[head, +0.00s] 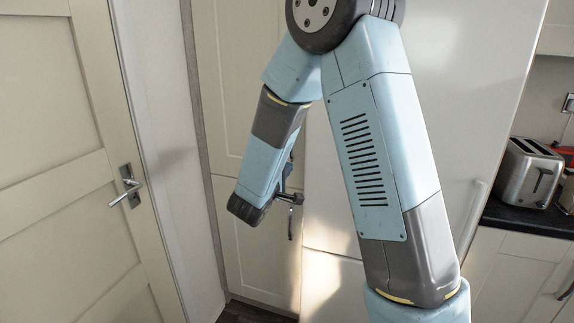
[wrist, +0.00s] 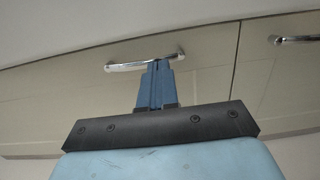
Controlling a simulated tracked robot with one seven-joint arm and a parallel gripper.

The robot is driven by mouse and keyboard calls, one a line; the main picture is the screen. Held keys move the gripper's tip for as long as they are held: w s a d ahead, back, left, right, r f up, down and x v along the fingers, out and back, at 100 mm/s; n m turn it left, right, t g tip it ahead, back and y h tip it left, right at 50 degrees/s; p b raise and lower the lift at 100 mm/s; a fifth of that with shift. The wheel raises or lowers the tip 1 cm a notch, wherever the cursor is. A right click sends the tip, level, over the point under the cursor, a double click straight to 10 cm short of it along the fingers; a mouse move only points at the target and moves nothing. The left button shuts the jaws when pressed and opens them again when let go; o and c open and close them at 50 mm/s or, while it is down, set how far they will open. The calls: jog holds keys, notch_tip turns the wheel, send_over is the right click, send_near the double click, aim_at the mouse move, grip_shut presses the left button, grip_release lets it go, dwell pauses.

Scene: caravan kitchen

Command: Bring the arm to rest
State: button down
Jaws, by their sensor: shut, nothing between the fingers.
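My gripper (wrist: 158,64) shows in the wrist view as two blue fingers pressed together, with nothing between them. Its tips overlap a silver bar handle (wrist: 126,68) on a pale cabinet door in that view. I cannot tell whether they touch it. In the head view my arm is bent, with its upper joint at the top of the picture and its forearm hanging down and left in front of the pale cabinet (head: 230,95). The fingers are mostly hidden there behind the forearm.
A cream door (head: 55,160) with a lever handle (head: 126,186) stands at the left. A tall white panel (head: 465,90) is behind my arm. At the right, a toaster (head: 527,172) stands on a dark counter (head: 530,218). A second handle (wrist: 296,39) shows in the wrist view.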

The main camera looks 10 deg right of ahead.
jog(key=s+d+r+m+g, duration=0.4)
jog(key=s+d+g, duration=0.25)
jog(key=s, duration=0.25)
jog(key=s+d+r+m+g, duration=0.3)
jog(key=s+d+m+g, duration=0.15)
jog(key=s+d, duration=0.4)
jog(key=s+a+r+m+t+y, duration=0.1)
jog(key=s+a+r+y, duration=0.1)
jog(key=s+a+y, duration=0.2)
jog(key=s+a+r+m+t+y, duration=0.1)
jog(key=s+a+y, duration=0.3)
jog(key=s, duration=0.7)
jog(key=shift+r+y, duration=0.9)
jog(key=shift+y, duration=0.4)
